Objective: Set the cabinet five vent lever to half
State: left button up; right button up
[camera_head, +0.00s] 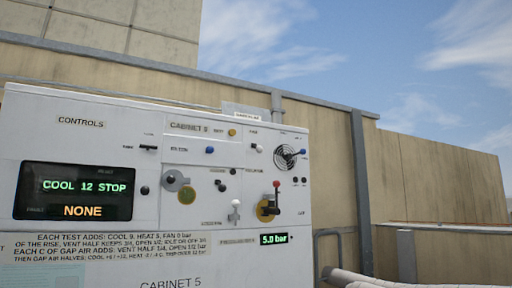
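A white control cabinet (100,140) fills the left of the head view, with "CABINET 5" lettered low on its front. A red-tipped lever (277,185) stands upright on a brass-coloured base at the panel's right. A white-knobbed lever (235,204) is to the left of the red one. The small labels are too blurred to tell which lever is the vent lever. Neither gripper is in view.
A black display (75,191) reads "COOL 12 STOP" and "NONE". A small green readout (273,239) shows "5.0 bar". Other small knobs and a grey dial (173,180) share the panel. A tan wall (425,180) and a grey pipe rail (318,250) stand to the right.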

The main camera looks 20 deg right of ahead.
aim_at(286, 156)
jog(key=z, duration=0.75)
jog(key=i, duration=0.4)
jog(key=z, duration=0.8)
jog(key=i, duration=0.95)
jog(key=u, duration=0.5)
jog(key=i, duration=0.85)
jog(key=u, duration=0.95)
